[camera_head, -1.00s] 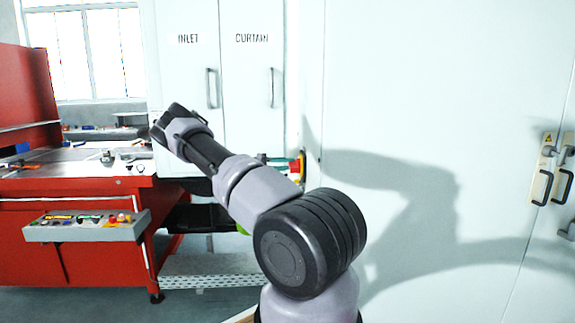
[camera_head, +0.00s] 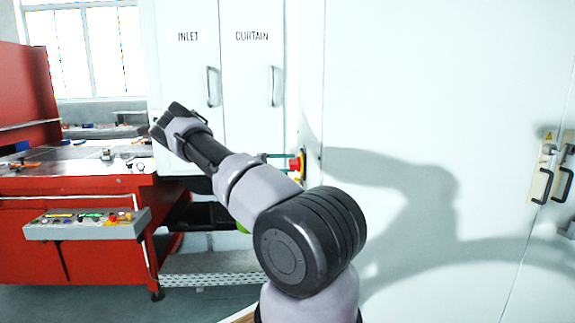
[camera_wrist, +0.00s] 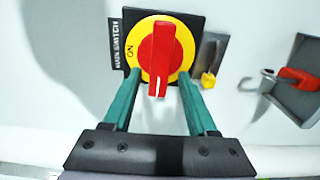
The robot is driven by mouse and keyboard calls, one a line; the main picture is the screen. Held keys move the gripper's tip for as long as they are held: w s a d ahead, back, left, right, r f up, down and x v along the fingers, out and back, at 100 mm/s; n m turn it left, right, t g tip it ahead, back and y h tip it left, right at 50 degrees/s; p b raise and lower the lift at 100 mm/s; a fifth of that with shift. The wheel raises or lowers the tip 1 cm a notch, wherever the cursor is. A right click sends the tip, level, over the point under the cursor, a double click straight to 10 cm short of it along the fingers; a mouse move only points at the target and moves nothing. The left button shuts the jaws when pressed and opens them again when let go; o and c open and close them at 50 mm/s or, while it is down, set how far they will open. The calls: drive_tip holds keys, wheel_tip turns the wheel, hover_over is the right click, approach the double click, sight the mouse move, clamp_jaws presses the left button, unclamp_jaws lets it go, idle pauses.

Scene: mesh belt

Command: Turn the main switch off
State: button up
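The main switch (camera_wrist: 162,48) is a red handle on a yellow disc with a black square plate. In the wrist view the handle stands nearly upright, with a white mark at its lower end. The word ON is on the disc's left side, away from that mark. My gripper (camera_wrist: 158,74) is open, with one teal finger on each side of the handle and gaps between. Whether the fingertips touch the plate is unclear. In the head view the switch (camera_head: 295,165) shows as a small red and yellow patch, partly hidden behind my arm.
In the wrist view a small yellow-tipped part (camera_wrist: 208,80) and a red-handled latch (camera_wrist: 298,78) lie right of the switch. In the head view a red machine with a control panel (camera_head: 85,224) stands left, and white cabinet doors (camera_head: 420,100) fill the right.

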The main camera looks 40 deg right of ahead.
drive_tip(key=v, duration=1)
drive_tip(key=shift+w+a, duration=0.2)
drive_tip(key=shift+a, duration=0.1)
drive_tip(key=s+a+r+t+y, duration=0.4)
drive_tip(key=s+r+y, duration=0.3)
drive_tip(key=s+y, duration=0.25)
drive_tip(key=s+a+r+n+t+y, duration=0.1)
drive_tip(key=s+a+r+t+y, duration=0.3)
drive_tip(key=s+a, duration=0.8)
drive_tip(key=s+a+r+t+y, duration=0.3)
drive_tip(key=s+a+r+t, duration=0.5)
drive_tip(key=s+a+r, duration=0.3)
drive_tip(key=s+a, duration=0.2)
drive_tip(key=a, duration=0.2)
drive_tip(key=shift+s+a+n+t+y, duration=0.25)
drive_tip(key=shift+s+n+t+y, duration=0.05)
drive_tip(key=shift+n+t+y, duration=0.1)
